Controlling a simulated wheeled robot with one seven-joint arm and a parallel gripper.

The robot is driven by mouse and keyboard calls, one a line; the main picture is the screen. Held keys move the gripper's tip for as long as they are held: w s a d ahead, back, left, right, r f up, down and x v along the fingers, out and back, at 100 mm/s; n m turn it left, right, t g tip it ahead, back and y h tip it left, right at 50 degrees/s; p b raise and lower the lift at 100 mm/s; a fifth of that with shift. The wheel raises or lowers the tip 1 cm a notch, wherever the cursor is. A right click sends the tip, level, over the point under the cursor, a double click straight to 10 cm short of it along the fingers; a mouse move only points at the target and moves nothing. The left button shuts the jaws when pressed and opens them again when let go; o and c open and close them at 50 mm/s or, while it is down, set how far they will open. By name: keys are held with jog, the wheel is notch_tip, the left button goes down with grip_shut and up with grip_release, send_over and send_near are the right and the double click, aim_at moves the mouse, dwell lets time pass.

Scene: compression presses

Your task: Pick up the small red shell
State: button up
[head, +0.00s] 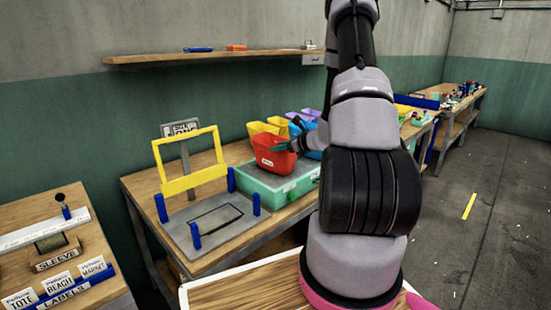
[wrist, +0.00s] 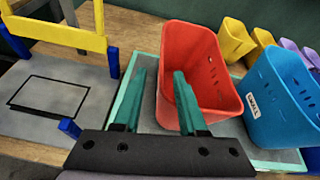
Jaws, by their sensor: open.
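The red shell (head: 273,158) is an open-topped bin standing on the green-edged tray (head: 280,190) in the head view. It is also large in the wrist view (wrist: 203,50), with slots in its far wall. My gripper (wrist: 160,72) is open; its teal fingers appear on either side of the shell's left wall, one outside and one over the opening. I cannot tell whether they touch the wall. In the head view my gripper (head: 288,146) is at the shell's rim, partly hidden by my arm.
A blue shell (wrist: 283,98) with a white label stands close to the right of the red one. Yellow (wrist: 235,38) and purple shells stand behind. A yellow frame (head: 190,183) with blue posts stands on a grey plate (head: 185,235) to the left. A wall shelf (head: 215,56) is above.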

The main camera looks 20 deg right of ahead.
aim_at(275, 154)
jog(key=x, duration=0.6)
jog(key=shift+w+d, duration=0.1)
jog(key=shift+d, duration=0.1)
grip_shut()
dwell(1.2)
